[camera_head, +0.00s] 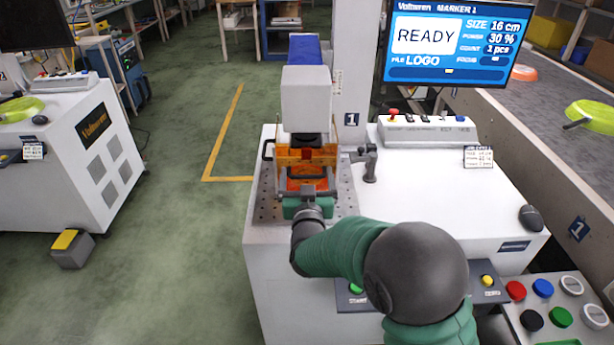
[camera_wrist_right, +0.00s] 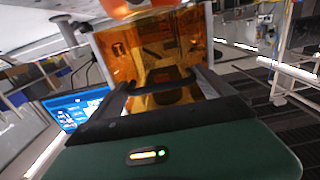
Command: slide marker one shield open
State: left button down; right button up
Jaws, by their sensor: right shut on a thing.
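Marker one (camera_head: 306,98) is the white head on a column with a "1" label, standing on a perforated plate. Its amber see-through shield (camera_head: 298,156) hangs below the head, and something orange shows through it. The shield also fills the middle of the right wrist view (camera_wrist_right: 140,48). My right gripper (camera_head: 308,190) is at the front of the shield, with its green body low. In the right wrist view its fingers (camera_wrist_right: 163,84) are shut on the shield's black handle (camera_wrist_right: 160,80). My left gripper is not in view.
The screen (camera_head: 450,42) reads READY for marker 1. A white control box (camera_head: 427,132) and a mouse (camera_head: 531,217) sit on the bench right of the plate. A black clamp-like post (camera_head: 370,165) stands close by.

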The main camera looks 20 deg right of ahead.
notch_tip(320, 180, up, 13)
jog(key=p, duration=0.9)
jog(key=shift+d, duration=0.15)
jog(key=shift+f, duration=0.1)
jog(key=o, duration=1.8)
jog(key=v, duration=1.7)
